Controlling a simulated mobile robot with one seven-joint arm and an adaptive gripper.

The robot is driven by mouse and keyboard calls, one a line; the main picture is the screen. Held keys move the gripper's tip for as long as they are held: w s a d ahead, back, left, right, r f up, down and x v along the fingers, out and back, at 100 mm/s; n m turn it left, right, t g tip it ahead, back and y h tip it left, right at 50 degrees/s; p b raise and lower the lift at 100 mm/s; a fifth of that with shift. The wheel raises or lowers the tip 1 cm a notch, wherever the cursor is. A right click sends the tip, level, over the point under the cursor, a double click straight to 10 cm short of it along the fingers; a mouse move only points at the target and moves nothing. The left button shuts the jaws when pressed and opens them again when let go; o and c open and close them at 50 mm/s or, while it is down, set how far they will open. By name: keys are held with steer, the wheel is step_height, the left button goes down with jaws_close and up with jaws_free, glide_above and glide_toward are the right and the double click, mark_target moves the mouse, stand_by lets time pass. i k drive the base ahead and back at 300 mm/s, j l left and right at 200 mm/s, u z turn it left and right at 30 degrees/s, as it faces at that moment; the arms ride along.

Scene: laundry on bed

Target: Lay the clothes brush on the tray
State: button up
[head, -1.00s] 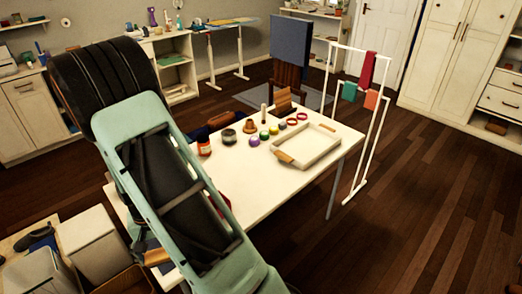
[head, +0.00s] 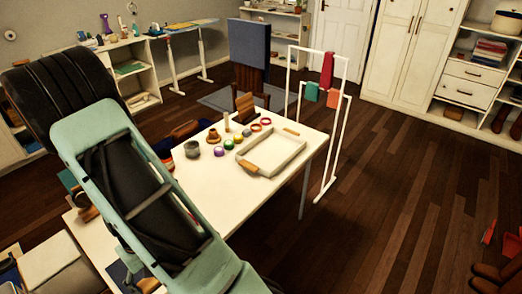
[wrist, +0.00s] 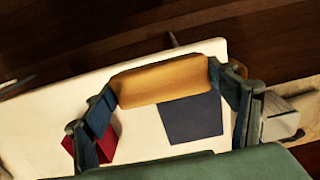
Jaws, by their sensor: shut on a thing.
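The clothes brush, seen as an orange-brown wooden block (wrist: 163,80), is held between the two fingers of my gripper (wrist: 165,84) in the wrist view. It is above the white table, and its bristles cannot be made out. In the head view my arm covers the gripper and the brush. The tray (head: 286,160) is pale and shallow, with wooden handles at two ends. It lies on the right end of the table (head: 225,205) and looks empty. The tray is not recognizable in the wrist view.
Several small coloured items, such as a purple one (head: 219,151) and a grey cup (head: 192,149), stand left of the tray. A dark blue square (wrist: 192,120) and a red item (wrist: 105,143) lie under my gripper. A white drying rack (head: 335,130) stands right of the table.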

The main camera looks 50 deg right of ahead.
mark_target(272, 152)
steer(key=i+l, duration=0.1)
steer(key=l, duration=0.35)
steer(key=l+z, duration=0.15)
steer(key=l, duration=0.35)
steer(key=i+l, duration=0.15)
steer(key=l, duration=0.3)
steer(key=i+l+z, duration=0.1)
steer(key=l, duration=0.35)
steer(key=i+l+z, duration=0.1)
steer(key=l, duration=0.35)
steer(key=i+l, duration=0.15)
steer(key=l, duration=0.3)
steer(key=i+l+z, duration=0.1)
steer(key=l, duration=0.3)
steer(key=i+l+z, duration=0.1)
steer(key=l, duration=0.35)
steer(key=i, duration=0.1)
